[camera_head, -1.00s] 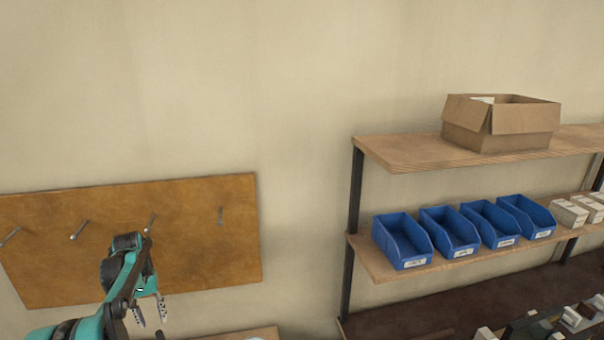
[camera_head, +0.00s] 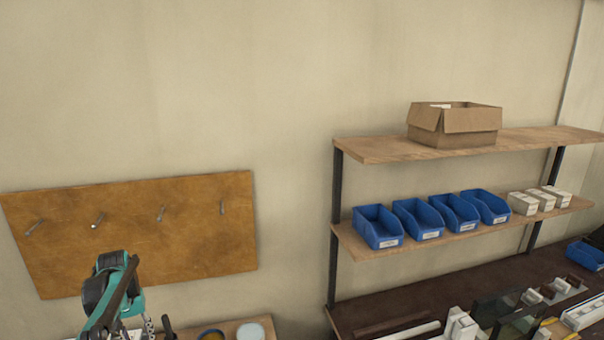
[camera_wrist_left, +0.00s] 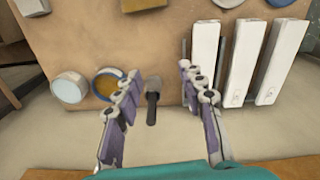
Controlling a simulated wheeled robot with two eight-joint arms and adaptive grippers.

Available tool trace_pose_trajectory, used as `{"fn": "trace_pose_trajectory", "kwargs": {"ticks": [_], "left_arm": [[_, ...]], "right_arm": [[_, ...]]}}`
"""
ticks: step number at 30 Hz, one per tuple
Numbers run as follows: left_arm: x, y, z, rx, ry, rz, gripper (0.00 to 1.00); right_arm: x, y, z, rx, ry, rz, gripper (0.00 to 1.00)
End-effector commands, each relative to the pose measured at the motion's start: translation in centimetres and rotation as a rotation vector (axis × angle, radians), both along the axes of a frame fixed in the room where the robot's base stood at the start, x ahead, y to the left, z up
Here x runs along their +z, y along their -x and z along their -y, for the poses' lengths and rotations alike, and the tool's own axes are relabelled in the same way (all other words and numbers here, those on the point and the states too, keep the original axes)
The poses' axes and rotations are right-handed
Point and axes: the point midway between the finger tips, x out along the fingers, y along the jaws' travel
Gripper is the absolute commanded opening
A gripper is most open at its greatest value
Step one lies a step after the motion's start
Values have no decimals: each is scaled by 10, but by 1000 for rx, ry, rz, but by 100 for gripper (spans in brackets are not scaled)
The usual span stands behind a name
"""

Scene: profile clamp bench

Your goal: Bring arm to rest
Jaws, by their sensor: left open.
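My left arm comes in at the lower left of the head view, in front of the brown wall board. My left gripper (camera_head: 150,328) is at the bottom edge there, partly cut off. In the left wrist view the two fingers of my left gripper (camera_wrist_left: 158,92) are spread wide apart. A dark-handled thing (camera_wrist_left: 152,98) shows between the fingers, nearer the left one, and neither finger closes on it. My right gripper is not in either view.
The brown board (camera_head: 185,235) has several pegs. A shelf (camera_head: 400,150) at right holds an open carton (camera_head: 455,140) and several blue bins (camera_head: 377,230). The bench (camera_wrist_left: 180,60) bears white bars (camera_wrist_left: 243,65), a white-rimmed round container (camera_wrist_left: 70,87) and a yellow-filled one (camera_wrist_left: 108,82).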

Motion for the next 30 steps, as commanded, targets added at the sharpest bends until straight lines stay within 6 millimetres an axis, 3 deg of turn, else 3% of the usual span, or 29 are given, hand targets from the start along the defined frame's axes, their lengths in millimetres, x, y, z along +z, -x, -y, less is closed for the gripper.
{"fn": "trace_pose_trajectory", "kwargs": {"ticks": [8,16,23,30], "left_arm": [[12,9,35,-42,-24,49,40],[24,33,95,-114,-61,138,40],[18,87,174,-219,-103,276,40],[-21,158,243,-331,-129,435,40]], "right_arm": [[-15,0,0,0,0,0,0],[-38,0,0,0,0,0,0],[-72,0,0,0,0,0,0],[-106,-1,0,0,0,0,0]]}}
